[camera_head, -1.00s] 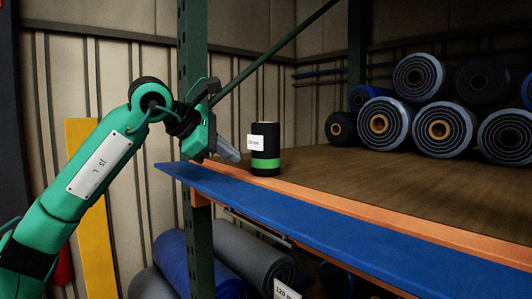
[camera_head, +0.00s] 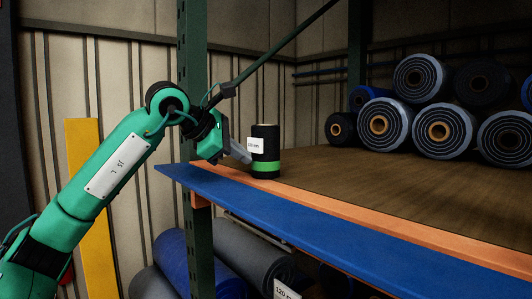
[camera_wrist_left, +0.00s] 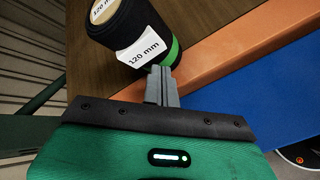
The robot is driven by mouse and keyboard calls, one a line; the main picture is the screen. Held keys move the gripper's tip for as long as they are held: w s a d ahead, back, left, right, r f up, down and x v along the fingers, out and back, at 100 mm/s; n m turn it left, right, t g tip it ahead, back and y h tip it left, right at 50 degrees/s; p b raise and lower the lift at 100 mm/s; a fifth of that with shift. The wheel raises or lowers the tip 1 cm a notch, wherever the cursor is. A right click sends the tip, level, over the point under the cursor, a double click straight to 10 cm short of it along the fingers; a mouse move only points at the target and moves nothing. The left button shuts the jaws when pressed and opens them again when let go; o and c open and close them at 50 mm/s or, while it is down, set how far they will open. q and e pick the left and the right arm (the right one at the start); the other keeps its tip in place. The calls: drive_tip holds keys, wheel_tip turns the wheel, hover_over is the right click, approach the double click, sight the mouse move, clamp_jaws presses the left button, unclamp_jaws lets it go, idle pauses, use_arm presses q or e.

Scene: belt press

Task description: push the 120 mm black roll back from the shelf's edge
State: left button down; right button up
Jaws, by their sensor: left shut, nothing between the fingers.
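The 120 mm black roll (camera_head: 266,144) stands upright on the wooden shelf (camera_head: 330,172), near its orange front edge. It has a green band low down and a white label on its left side. In the left wrist view the roll (camera_wrist_left: 119,26) shows its "120 mm" label and a tan top. My left gripper (camera_head: 247,157) is shut and empty, its fingertips at the roll's lower left side. In the left wrist view the fingertips (camera_wrist_left: 161,72) overlap the label's lower edge; they look touching or very close. My right gripper is not in view.
An orange beam (camera_head: 380,212) and a blue strip (camera_head: 320,229) run along the shelf's front. A green upright post (camera_head: 193,90) stands just behind my left wrist. Several large rolls (camera_head: 441,130) are stacked at the back right. The shelf middle is clear.

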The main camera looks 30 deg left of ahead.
sight(254, 152)
use_arm(q)
drive_tip(key=shift+w+d+p, duration=0.35)
drive_tip(key=shift+w, duration=0.45)
drive_tip(key=shift+w+d+p, duration=0.3)
drive_tip(key=shift+w, duration=0.5)
drive_tip(key=shift+w+d+p, duration=0.3)
drive_tip(key=shift+w, duration=0.4)
drive_tip(key=shift+w+d+p, duration=0.3)
drive_tip(key=shift+w, duration=0.6)
drive_tip(key=shift+d, duration=0.1)
